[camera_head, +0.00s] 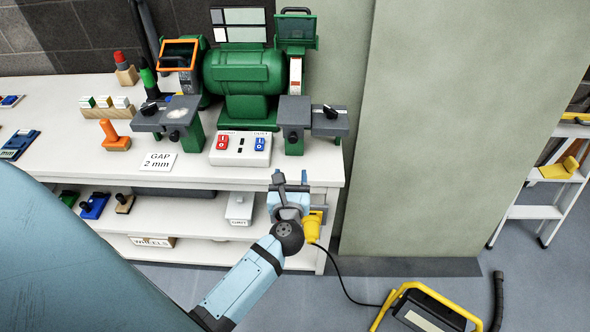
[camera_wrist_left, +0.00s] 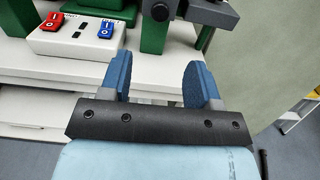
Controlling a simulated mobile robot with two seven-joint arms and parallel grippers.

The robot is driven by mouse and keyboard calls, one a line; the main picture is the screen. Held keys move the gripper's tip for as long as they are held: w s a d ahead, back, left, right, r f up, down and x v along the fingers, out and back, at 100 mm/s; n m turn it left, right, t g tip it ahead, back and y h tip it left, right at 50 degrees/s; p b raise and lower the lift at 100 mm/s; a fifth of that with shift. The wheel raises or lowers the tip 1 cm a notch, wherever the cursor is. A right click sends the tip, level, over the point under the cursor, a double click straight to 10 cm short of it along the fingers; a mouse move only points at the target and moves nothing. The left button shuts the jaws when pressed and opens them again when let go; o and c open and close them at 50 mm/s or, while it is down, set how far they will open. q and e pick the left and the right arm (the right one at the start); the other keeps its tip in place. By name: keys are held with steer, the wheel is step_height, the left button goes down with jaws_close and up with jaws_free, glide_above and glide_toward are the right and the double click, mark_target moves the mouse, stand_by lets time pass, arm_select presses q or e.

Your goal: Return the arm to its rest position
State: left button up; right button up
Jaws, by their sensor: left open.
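My left arm comes in from the lower left in the head view. Its gripper (camera_head: 290,183) is in front of the white bench's (camera_head: 327,172) front edge, near the right end. In the left wrist view the two blue fingers of the left gripper (camera_wrist_left: 157,80) stand wide apart with nothing between them. Beyond them are the bench edge and the switch box (camera_wrist_left: 75,38). My right gripper does not show in either view.
A green bench grinder (camera_head: 243,70) stands on the bench behind a white switch box (camera_head: 240,148). A "GAP 2 mm" card (camera_head: 159,161) lies to the left. A yellow-framed work lamp (camera_head: 425,305) and a stepladder (camera_head: 535,212) stand on the right floor. A grey-green panel (camera_head: 470,120) borders the bench.

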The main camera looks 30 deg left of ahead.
arm_select(q)
steer(key=s+d+r+m+t+h+p, duration=0.25)
steer(key=d+m+h, duration=0.2)
steer(key=m, duration=0.75)
steer(key=s+d+r+m+t+h+p, duration=0.1)
steer(key=s+d+m+h+p, duration=0.4)
steer(key=m, duration=0.7)
steer(key=s+f+m+g+h+p, duration=0.1)
steer(key=s+f+m+g, duration=0.2)
steer(key=m, duration=0.7)
steer(key=s+d+f+m+g+h+p, duration=0.1)
steer(key=s+m+g, duration=0.4)
steer(key=m, duration=0.6)
step_height(320, 180, down, 3)
steer(key=shift+s+d+r+h+p, duration=0.1)
steer(key=shift+s+d+h+p, duration=0.2)
steer(key=shift+s+h+p, duration=0.65)
steer(key=shift+s+y, duration=0.25)
steer(key=shift+y, duration=0.05)
